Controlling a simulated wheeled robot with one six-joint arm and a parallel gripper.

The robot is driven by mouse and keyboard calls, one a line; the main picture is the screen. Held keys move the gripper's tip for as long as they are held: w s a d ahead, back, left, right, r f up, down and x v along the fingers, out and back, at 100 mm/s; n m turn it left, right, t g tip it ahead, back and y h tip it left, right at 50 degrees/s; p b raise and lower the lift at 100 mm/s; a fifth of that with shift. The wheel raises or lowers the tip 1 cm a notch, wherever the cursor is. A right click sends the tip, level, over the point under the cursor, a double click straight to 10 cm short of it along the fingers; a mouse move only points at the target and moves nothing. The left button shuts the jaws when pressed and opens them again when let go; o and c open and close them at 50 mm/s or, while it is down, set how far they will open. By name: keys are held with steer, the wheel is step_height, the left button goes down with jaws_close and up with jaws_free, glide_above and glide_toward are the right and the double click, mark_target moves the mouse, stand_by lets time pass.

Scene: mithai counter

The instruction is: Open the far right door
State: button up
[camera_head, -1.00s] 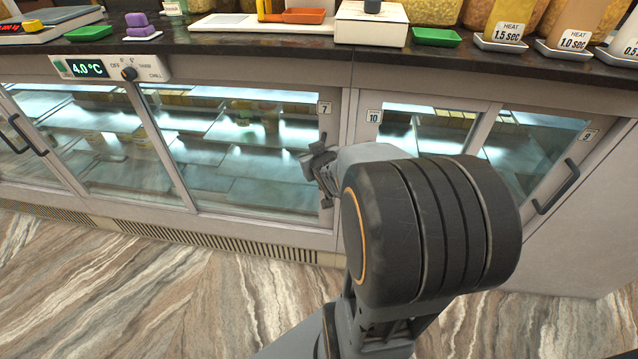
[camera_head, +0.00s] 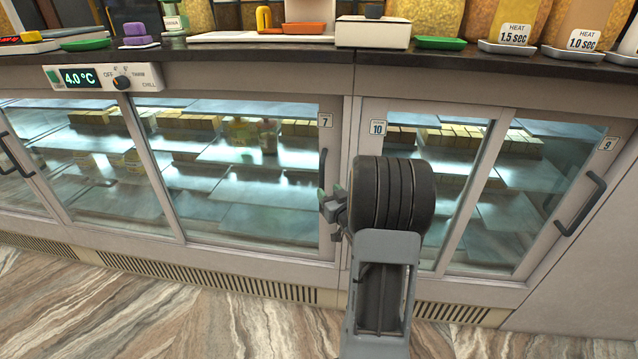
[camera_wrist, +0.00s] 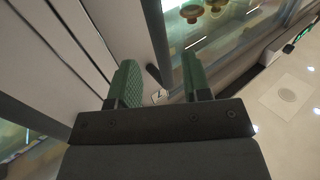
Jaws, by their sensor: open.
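The far right door (camera_head: 557,128) is a glass panel with the number 9 tag, at the right end of the counter. Its dark handle (camera_head: 580,204) is upright on the door's right frame. The door looks shut. My gripper (camera_head: 327,203) is well to the left, by the dark handle (camera_head: 322,168) of the door tagged 7 (camera_head: 325,119). In the wrist view my gripper (camera_wrist: 160,82) is open. A dark handle (camera_wrist: 154,75) and a 7 tag (camera_wrist: 157,95) show between its green fingers; contact cannot be told.
The door tagged 10 (camera_head: 378,127) stands between my gripper and the far right door. A temperature panel (camera_head: 105,77) is at upper left. Trays and jars crowd the countertop (camera_head: 240,50). The wood-look floor (camera_head: 150,300) in front is clear at left.

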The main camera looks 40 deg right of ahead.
mark_target(322, 185)
steer(key=shift+w+d, duration=0.2)
steer(key=shift+w, duration=0.95)
steer(key=shift+w+d, duration=0.2)
steer(key=shift+w, duration=1)
steer(key=shift+w+d, duration=0.2)
steer(key=shift+w, duration=0.95)
jaws_close()
steer(key=shift+a, duration=0.1)
